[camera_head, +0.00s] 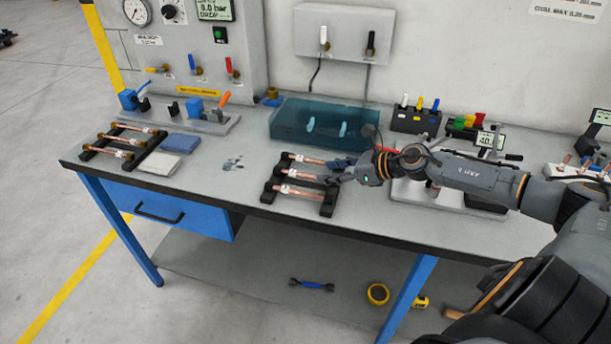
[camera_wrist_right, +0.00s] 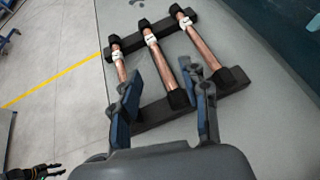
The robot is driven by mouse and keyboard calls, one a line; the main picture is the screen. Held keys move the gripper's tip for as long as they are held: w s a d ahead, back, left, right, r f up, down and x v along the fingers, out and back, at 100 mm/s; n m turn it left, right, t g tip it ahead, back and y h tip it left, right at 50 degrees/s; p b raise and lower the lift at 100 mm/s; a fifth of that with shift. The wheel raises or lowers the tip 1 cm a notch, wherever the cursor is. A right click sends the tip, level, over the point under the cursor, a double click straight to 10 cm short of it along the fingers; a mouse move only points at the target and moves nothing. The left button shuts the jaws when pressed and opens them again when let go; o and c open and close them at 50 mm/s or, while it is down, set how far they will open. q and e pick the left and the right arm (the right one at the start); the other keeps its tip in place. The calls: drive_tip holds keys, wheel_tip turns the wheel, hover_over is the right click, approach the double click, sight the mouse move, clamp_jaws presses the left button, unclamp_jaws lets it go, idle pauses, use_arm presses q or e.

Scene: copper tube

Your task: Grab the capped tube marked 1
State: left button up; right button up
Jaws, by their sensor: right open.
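A black rack (camera_head: 327,207) near the bench's front edge holds three copper tubes with white tags: a far tube (camera_head: 304,158), a middle tube (camera_head: 302,175) and a near tube (camera_head: 299,190). The tag marks are too small to read. In the right wrist view these are the right tube (camera_wrist_right: 191,43), middle tube (camera_wrist_right: 166,67) and left tube (camera_wrist_right: 121,70), with black ends visible. My right gripper (camera_head: 334,171) is open and empty at the rack's right side. Its fingers (camera_wrist_right: 165,78) stand either side of the middle tube. My left gripper (camera_wrist_right: 36,172) shows small at the lower left.
A second rack (camera_head: 152,152) with several copper tubes stands at the left, beside grey and blue cloths (camera_head: 181,143). A teal tray (camera_head: 290,137) lies behind the middle rack. A black holder (camera_head: 415,122) and instruments stand to the right.

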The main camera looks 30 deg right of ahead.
sight(310, 175)
drive_tip(key=shift+w+a+f, duration=0.1)
drive_tip(key=shift+w+a, duration=0.1)
drive_tip(key=shift+w, duration=0.05)
drive_tip(key=shift+w+a+f+p, duration=0.1)
drive_tip(key=shift+w+a+p, duration=0.15)
drive_tip(key=shift+p, duration=0.1)
drive_tip(key=p+x, duration=0.1)
drive_tip(key=x, duration=0.3)
drive_tip(key=shift+f+p, duration=0.15)
drive_tip(key=shift+p, duration=0.25)
drive_tip(key=shift+w+a+f, duration=0.1)
drive_tip(key=shift+w+f, duration=0.1)
drive_tip(key=shift+f, duration=0.1)
use_arm(q)
wheel_tip(310, 175, up, 3)
drive_tip(key=shift+f, duration=0.2)
drive_tip(key=shift+s, duration=0.1)
use_arm(e)
clamp_jaws()
